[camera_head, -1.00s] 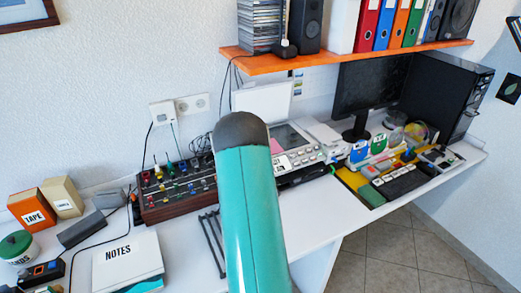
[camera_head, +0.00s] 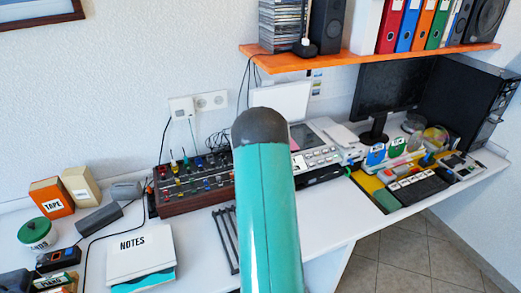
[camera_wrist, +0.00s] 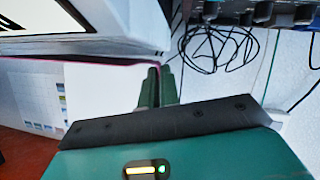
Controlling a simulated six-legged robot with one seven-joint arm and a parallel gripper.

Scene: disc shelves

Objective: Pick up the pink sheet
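The pink sheet (camera_head: 294,145) shows in the head view only as a small patch on the scanner, mostly hidden behind my teal arm. In the wrist view it is a thin pink line, seen nearly edge-on along the scanner's edge, running toward my fingertips. My gripper (camera_wrist: 159,72) shows in the wrist view with two dark green fingers close together, near the end of that line. I cannot tell whether the fingers touch the sheet. In the head view my gripper is hidden behind the arm.
The scanner's white lid (camera_head: 281,100) stands raised. A mixer with knobs (camera_head: 192,187) is to the left, with loose black cables (camera_wrist: 220,42) near my fingers. The orange shelf (camera_head: 350,58) hangs above. A notes book (camera_head: 140,252) lies at the front left.

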